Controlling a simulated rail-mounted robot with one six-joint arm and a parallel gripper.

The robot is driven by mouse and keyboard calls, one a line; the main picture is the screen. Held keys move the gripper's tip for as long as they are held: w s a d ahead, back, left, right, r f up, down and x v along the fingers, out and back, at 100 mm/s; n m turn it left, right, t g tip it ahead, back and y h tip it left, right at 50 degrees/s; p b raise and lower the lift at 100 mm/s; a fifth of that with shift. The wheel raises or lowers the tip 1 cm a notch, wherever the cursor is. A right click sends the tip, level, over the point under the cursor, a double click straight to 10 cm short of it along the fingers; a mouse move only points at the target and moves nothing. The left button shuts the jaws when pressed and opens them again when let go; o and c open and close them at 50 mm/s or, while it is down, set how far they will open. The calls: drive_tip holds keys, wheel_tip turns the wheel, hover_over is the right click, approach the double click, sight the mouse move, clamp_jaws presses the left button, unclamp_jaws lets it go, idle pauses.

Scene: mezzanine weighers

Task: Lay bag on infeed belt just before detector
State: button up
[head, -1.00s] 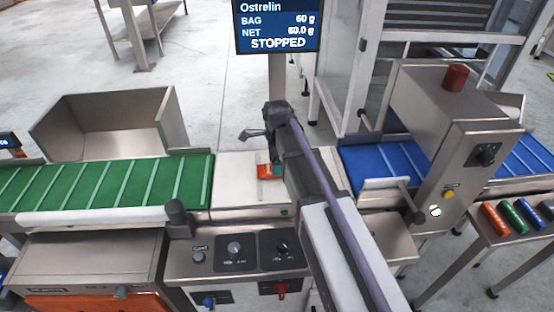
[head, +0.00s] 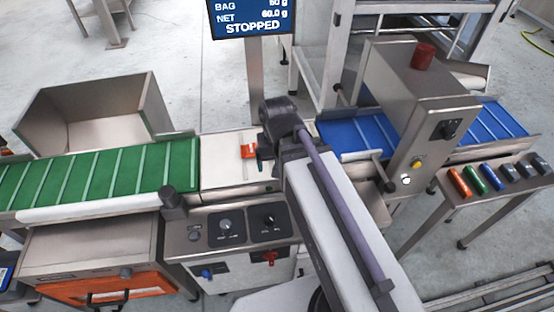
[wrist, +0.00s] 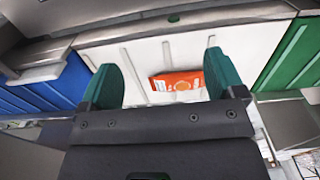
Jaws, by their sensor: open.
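The bag (head: 248,151) is a small orange and white packet lying on the white weigh belt (head: 222,172) between the green and blue belts. My gripper (head: 264,157) is just to its right in the head view, partly hidden by my arm. In the wrist view, the open green fingers of my gripper (wrist: 162,80) stand apart, and the bag (wrist: 178,83) shows in the gap between them, nearer the right finger. I cannot tell if a finger touches it. The blue infeed belt (head: 342,136) runs right into the grey detector (head: 425,110) with a red lamp.
The green ribbed belt (head: 110,178) and a steel hopper (head: 95,112) are at left. A screen (head: 250,17) on a post reads STOPPED. A control panel (head: 238,228) is in front. Several coloured cylinders (head: 489,178) lie on a side table at right. The blue belt's visible part looks clear.

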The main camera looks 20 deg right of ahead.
drive_tip(key=shift+s+n, duration=0.6)
drive_tip(key=shift+o, duration=0.4)
drive_tip(key=shift+w, duration=0.1)
